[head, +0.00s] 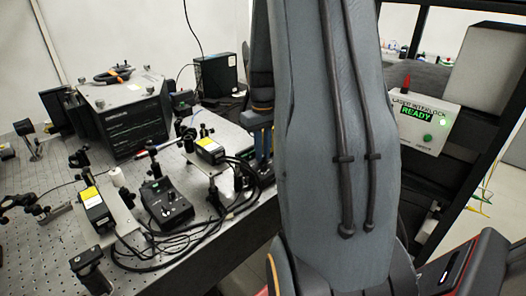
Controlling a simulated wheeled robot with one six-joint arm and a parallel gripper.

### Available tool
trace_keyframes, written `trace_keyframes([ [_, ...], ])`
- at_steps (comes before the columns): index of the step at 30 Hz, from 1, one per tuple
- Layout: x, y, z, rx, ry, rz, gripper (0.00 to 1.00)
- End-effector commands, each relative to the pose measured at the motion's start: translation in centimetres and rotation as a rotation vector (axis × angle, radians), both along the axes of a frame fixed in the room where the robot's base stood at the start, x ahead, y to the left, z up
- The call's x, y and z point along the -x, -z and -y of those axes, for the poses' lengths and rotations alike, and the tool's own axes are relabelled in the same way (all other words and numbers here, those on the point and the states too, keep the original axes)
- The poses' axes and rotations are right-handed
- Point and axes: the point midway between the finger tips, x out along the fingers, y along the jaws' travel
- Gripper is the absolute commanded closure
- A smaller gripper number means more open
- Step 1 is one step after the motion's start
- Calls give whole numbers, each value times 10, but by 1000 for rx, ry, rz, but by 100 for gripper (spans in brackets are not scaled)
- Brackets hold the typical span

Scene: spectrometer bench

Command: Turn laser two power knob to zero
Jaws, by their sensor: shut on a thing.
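My gripper (263,158) points down beside my large grey arm link, which fills the middle of the head view. Its fingertips are at the top of a black control box (266,178) at the right edge of the optical table, and it is shut on the knob there. The fingers hide the knob, so its setting cannot be seen. A similar black control box (166,204) with knobs stands apart to the left. Two lasers with yellow labels, one near the middle (211,150) and one at the left (96,209), are on the table. No laser number is readable.
Black cables (205,229) loop across the perforated table (226,248) between the boxes. A large instrument with a dark screen (132,127) stands behind. At right, an interlock panel (425,137) shows a green READY display. My arm hides much of the centre.

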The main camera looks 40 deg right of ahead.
Motion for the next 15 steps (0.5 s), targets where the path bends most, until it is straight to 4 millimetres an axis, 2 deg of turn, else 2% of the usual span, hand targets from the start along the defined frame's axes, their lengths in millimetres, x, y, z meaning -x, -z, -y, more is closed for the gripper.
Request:
trace_keyframes([
  [4,0,-1,0,1,0,1,100],
  [5,0,-1,0,1,0,1,84],
  [8,0,-1,0,1,0,1,67],
  [15,0,0,0,0,1,1,67],
])
